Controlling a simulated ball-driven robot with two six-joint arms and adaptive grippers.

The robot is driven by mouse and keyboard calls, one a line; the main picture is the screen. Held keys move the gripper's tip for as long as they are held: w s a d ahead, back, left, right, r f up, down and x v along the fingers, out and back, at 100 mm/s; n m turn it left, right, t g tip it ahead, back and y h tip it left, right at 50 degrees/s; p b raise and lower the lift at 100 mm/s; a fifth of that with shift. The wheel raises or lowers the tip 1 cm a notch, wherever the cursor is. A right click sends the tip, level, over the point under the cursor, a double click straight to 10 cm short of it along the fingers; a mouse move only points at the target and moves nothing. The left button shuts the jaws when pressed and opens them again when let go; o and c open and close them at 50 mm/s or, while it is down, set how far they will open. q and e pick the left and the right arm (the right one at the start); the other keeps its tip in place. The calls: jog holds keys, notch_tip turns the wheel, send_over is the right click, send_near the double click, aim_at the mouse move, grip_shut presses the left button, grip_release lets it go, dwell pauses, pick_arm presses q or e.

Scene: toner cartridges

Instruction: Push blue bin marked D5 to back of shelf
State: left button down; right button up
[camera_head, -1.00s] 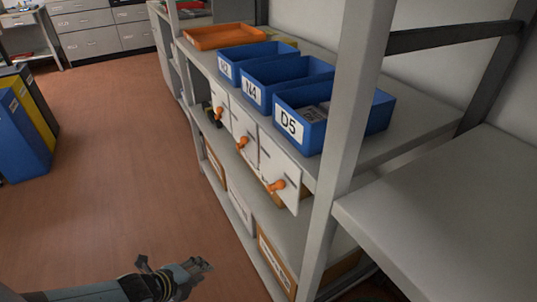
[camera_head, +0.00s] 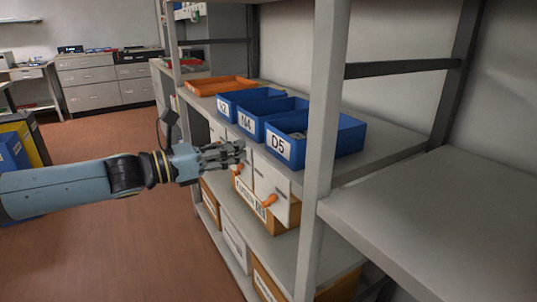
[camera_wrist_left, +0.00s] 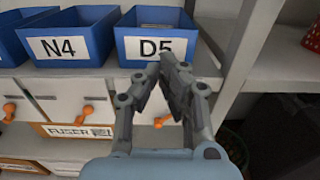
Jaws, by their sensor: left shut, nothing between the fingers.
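The blue bin marked D5 (camera_head: 335,143) stands on the shelf's upper board, the nearest in a row of blue bins, its white label facing the aisle. It also shows in the left wrist view (camera_wrist_left: 183,46), where the fingertips cover the lower right part of its label. My left gripper (camera_head: 242,152) is shut and empty in front of the shelf, left of the D5 bin and a little below its rim. I cannot tell whether the fingers touch the bin. My right gripper is not in view.
The N4 bin (camera_head: 252,126) and another blue bin (camera_head: 227,107) stand beside D5, with an orange tray (camera_head: 222,86) farther along. White drawers with orange handles (camera_head: 269,201) hang below the board. A grey shelf post (camera_head: 318,140) rises close to D5. Bare board (camera_head: 395,142) shows behind it.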

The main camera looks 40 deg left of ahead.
aim_at(279, 139)
pick_arm(q)
jog(key=x, duration=0.7)
jog(key=shift+w+r+p, duration=0.1)
jog(key=shift+w+p, duration=0.25)
jog(key=shift+w, duration=0.05)
jog(key=shift+w+d, duration=0.1)
jog(key=shift+w, duration=0.25)
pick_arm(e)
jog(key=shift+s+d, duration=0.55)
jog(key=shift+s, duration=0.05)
pick_arm(q)
jog(key=shift+d, duration=0.1)
